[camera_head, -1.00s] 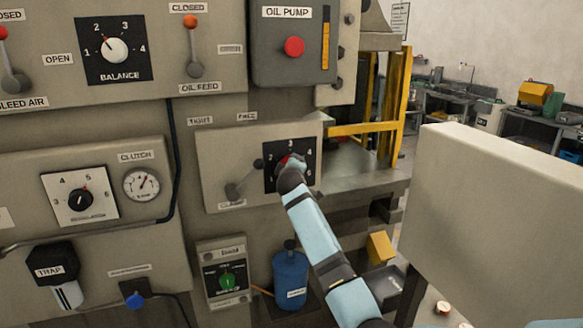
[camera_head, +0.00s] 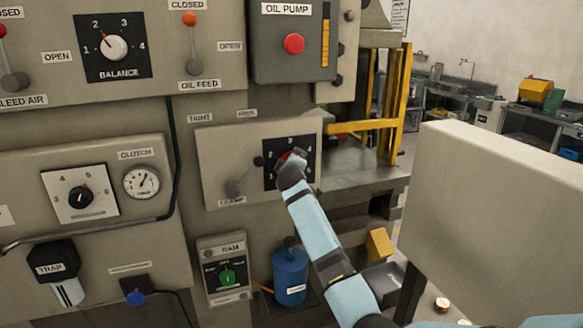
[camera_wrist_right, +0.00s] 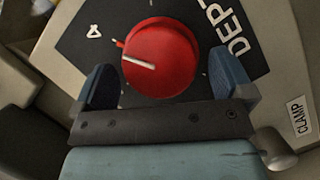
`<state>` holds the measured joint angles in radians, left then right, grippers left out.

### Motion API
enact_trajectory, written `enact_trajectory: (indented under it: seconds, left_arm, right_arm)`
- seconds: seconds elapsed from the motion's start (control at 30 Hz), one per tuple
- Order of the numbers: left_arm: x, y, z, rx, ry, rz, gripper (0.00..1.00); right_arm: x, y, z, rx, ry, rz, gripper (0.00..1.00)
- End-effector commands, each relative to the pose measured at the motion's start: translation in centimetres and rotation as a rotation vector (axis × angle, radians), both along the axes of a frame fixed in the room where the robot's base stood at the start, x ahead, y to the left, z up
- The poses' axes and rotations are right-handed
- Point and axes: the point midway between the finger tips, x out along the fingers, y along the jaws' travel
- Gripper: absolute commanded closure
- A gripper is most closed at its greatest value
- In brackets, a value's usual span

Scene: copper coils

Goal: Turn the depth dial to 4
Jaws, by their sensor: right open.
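The depth dial is a red round knob (camera_wrist_right: 160,60) on a black plate marked DEPTH in the right wrist view. Its white pointer line points left, toward the printed 4 (camera_wrist_right: 93,31), its end slightly below the small tick beside that number. My right gripper (camera_wrist_right: 165,85) is open, with one blue finger on either side of the knob's lower part; whether they touch it I cannot tell. In the head view my right gripper (camera_head: 291,165) covers most of the knob on the black dial plate (camera_head: 309,165). My left gripper is not in view.
A lever (camera_head: 238,184) sits just left of the dial on the same panel, near the CLAMP label (camera_wrist_right: 299,115). A blue canister (camera_head: 290,278) and the RAM switch box (camera_head: 226,270) are below. A large beige box (camera_head: 500,210) stands at right.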

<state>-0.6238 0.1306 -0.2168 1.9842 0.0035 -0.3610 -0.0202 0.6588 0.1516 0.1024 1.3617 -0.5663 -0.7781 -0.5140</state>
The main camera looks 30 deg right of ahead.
Motion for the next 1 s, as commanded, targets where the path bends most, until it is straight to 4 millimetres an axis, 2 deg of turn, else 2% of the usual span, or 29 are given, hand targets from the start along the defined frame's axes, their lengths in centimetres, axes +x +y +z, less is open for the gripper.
enact_trajectory:
  seconds: [0.23, 0.5, 0.7, 0.83, 1.0]
  left_arm:
    - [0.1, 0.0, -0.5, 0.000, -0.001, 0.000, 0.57]
    - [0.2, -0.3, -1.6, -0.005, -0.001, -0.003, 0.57]
    - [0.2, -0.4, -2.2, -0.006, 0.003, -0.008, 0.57]
    - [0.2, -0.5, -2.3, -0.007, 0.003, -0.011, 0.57]
    - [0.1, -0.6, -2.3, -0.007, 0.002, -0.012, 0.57]
  right_arm:
    - [-1.6, 1.1, 0.1, 0.002, -0.002, 0.000, 0.01]
    - [-6.7, 4.4, 1.2, 0.001, -0.002, 0.002, 0.01]
    - [-9.7, 6.4, 2.1, 0.001, -0.002, 0.002, 0.01]
    - [-10.9, 7.1, 2.4, 0.000, 0.000, 0.001, 0.01]
    - [-11.3, 7.5, 2.6, 0.001, 0.001, 0.000, 0.01]
